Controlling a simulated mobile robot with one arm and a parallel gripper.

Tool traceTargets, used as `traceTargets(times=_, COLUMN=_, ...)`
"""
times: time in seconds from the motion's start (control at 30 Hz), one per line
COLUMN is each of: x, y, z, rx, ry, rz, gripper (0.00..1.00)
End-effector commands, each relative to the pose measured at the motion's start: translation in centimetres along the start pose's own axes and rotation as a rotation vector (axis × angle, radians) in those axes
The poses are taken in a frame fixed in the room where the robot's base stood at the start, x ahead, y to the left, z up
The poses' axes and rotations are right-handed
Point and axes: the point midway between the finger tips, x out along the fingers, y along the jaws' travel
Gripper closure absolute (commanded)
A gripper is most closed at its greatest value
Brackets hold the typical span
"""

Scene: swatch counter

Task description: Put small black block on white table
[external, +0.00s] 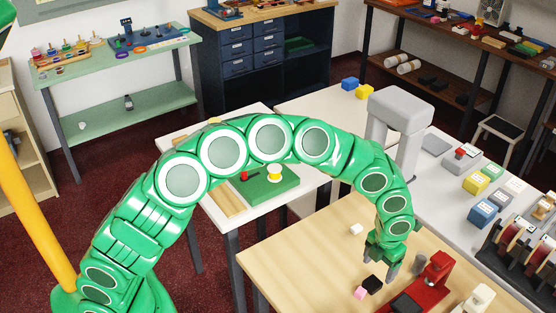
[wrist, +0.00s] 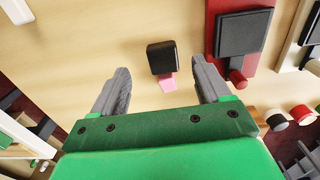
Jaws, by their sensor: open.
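The small black block (external: 372,284) lies on the light wooden table (external: 300,250). In the wrist view the black block (wrist: 162,57) sits ahead of and between the fingers, with a pink block (wrist: 168,83) close against its near side. My gripper (external: 381,266) is open and empty above the wooden table, near the black block. Both fingers show in the wrist view (wrist: 160,70), apart from the block. A white table (external: 262,212) stands beyond the wooden table to the left, holding a green board. A long white counter (external: 325,103) runs along the back and right.
A red device (external: 432,272) stands right of the black block, close to my gripper. A small white block (external: 356,229) lies farther back on the wooden table. A grey arch-shaped machine (external: 400,110) and several coloured boxes stand on the white counter. The wooden table's left part is clear.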

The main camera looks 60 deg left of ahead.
Motion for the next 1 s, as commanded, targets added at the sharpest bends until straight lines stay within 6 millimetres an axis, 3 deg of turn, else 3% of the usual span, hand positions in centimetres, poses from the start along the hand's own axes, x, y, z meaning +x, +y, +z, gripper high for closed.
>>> traceTargets(times=0.17, x=1.0, y=-0.1, z=-0.2, rx=0.000, ry=0.001, rz=0.001, gripper=0.23)
traceTargets(times=0.5, x=5.2, y=-0.2, z=-0.7, rx=-0.001, ry=0.002, rz=0.001, gripper=0.23)
traceTargets(times=0.77, x=5.5, y=-0.2, z=-0.6, rx=-0.003, ry=0.000, rz=-0.001, gripper=0.23)
traceTargets(times=1.0, x=5.5, y=-0.2, z=-0.6, rx=-0.003, ry=0.000, rz=-0.001, gripper=0.57)
